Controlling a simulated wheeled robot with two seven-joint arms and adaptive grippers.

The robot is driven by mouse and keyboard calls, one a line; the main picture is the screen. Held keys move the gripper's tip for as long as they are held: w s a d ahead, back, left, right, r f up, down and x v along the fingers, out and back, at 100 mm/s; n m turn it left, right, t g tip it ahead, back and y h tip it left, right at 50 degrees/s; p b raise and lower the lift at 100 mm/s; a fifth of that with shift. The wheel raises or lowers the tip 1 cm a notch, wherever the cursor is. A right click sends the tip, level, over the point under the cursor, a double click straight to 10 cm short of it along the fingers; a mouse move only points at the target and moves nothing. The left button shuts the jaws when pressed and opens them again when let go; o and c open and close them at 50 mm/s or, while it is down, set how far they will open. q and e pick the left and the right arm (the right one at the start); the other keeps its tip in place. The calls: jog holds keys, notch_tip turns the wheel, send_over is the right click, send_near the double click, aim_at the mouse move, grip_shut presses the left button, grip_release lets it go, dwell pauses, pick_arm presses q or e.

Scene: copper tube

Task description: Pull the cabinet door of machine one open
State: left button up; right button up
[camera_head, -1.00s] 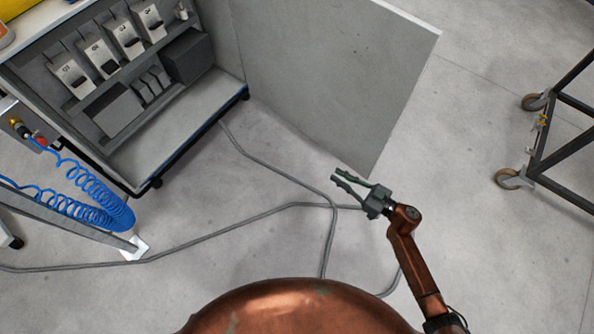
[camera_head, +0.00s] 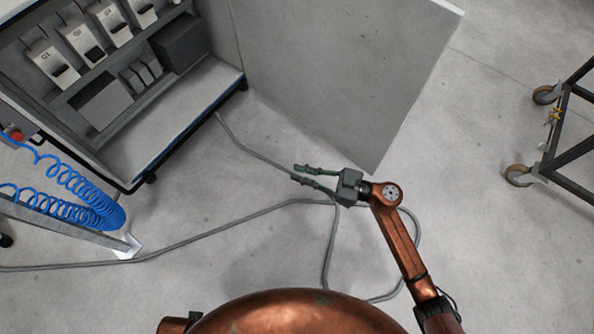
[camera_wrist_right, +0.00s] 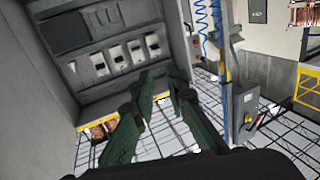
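The cabinet of machine one (camera_head: 150,140) stands at the upper left in the head view, with its inside showing. Its grey door (camera_head: 330,75) stands swung wide open to the right of the cabinet. My right gripper (camera_head: 300,174) is open and empty, below the door and apart from it, with its fingers pointing left. In the right wrist view the two dark green fingers (camera_wrist_right: 150,120) are spread in front of the cabinet's inside (camera_wrist_right: 110,50), with nothing between them. My left gripper is not in view.
Blue coiled hoses (camera_head: 75,195) hang at the left beside a slanted grey bar. Grey cables (camera_head: 200,238) lie across the floor under my right arm. A dark wheeled cart (camera_head: 555,145) stands at the right. The floor between door and cart is clear.

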jog(key=shift+a, duration=0.15)
grip_shut()
jog(key=shift+c, duration=1.2)
grip_release()
jog(key=shift+o, duration=1.2)
